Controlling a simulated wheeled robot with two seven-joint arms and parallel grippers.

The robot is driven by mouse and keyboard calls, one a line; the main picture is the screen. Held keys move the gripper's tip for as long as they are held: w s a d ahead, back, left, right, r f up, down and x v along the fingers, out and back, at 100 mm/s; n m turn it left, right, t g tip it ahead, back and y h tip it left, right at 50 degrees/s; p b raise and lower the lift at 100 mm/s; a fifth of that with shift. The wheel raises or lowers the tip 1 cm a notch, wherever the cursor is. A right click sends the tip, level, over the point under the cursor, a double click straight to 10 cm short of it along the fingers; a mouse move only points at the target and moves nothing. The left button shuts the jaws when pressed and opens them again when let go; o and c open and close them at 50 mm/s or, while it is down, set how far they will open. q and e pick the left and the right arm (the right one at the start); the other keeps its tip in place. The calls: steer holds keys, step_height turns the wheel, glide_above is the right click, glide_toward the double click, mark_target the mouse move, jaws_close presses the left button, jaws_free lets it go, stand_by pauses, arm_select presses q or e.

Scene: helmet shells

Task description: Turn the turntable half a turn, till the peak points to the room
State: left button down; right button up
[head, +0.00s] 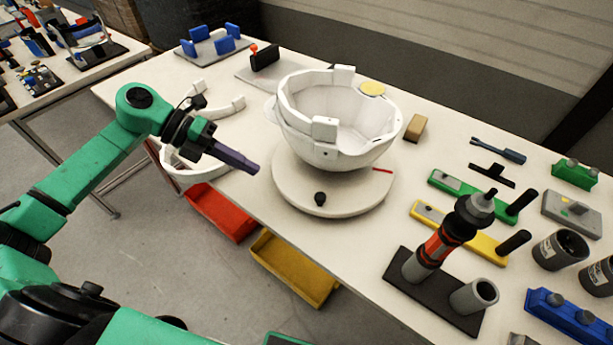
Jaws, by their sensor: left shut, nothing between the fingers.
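A round white turntable (290,190) stands on the white table, with a black knob (320,198) on its near edge and a red mark (382,170) at its right. A white helmet shell (350,155) sits on it, open side up, with two white blocks on its rim and a yellow round patch (372,88) at the far right rim. I cannot tell for sure which side is the peak. My left gripper (254,168) is shut and empty, to the left of the turntable and apart from it, pointing right. My right gripper is not in view.
White curved parts (185,165) lie left of the turntable. A red bin (220,212) and a yellow bin (290,270) hang below the near edge. A red and black screwdriver (440,240) stands in a holder at the right, among several tools. A tan block (415,128) lies behind right.

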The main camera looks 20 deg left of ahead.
mark_target(302, 204)
arm_select(q)
steer(key=x, duration=0.2)
steer(key=p+x, duration=0.1)
steer(key=x, duration=0.2)
steer(key=s+r+p+x, duration=0.1)
steer(key=x, duration=0.2)
steer(key=shift+d+f, duration=0.15)
steer(key=shift+d, duration=0.35)
steer(key=d+p, duration=0.1)
steer(key=d, duration=0.2)
steer(key=shift+w+d+f+p, duration=0.15)
steer(key=shift+d+f+p, duration=0.15)
steer(key=shift+f+p, duration=0.1)
steer(key=shift+d, duration=0.2)
steer(key=shift+w+f, duration=0.1)
steer(key=shift+f, duration=0.05)
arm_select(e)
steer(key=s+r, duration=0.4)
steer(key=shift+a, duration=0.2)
arm_select(q)
steer(key=shift+d, duration=0.2)
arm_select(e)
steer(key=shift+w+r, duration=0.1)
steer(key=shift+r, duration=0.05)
